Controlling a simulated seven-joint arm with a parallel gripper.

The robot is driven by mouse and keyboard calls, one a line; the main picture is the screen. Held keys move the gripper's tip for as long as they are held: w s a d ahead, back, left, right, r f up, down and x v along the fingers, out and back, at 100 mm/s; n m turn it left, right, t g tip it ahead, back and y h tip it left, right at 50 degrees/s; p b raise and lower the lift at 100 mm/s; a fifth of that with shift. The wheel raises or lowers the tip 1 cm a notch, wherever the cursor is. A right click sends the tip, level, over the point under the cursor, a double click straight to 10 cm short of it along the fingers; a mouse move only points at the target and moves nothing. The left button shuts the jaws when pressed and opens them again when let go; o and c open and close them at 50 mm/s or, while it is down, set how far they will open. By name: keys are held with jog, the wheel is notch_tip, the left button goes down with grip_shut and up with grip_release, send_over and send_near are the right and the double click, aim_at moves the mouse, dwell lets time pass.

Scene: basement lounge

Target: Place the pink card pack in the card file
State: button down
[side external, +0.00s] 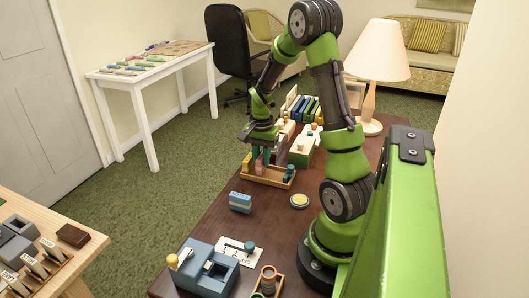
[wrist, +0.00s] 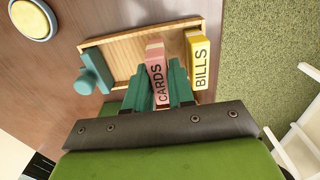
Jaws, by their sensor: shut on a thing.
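My gripper (wrist: 158,88) has its two teal fingers shut on the pink card pack (wrist: 155,68), marked CARDS. The pack stands roughly upright between the fingers, over the shallow wooden tray that looks like the card file (wrist: 122,44). A yellow pack (wrist: 197,62) marked BILLS stands at the tray's right end in the wrist view, beside the pink one with a small gap. A teal piece with a round knob (wrist: 92,75) is at the other end. In the side view the pink pack (side external: 258,166) is low at the tray (side external: 268,181); I cannot tell whether it touches the floor.
A blue block (side external: 240,202) and a round yellow-topped disc (side external: 299,200) are on the dark table. A lamp (side external: 376,60), a rack of upright files (side external: 304,108) and a pale green box (side external: 303,150) stand behind. A blue-grey holder (side external: 204,268) is at the front.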

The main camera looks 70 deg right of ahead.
jog(key=shift+f, duration=0.65)
jog(key=shift+f, duration=0.2)
jog(key=c, duration=1.2)
grip_release()
jog(key=shift+c, duration=0.2)
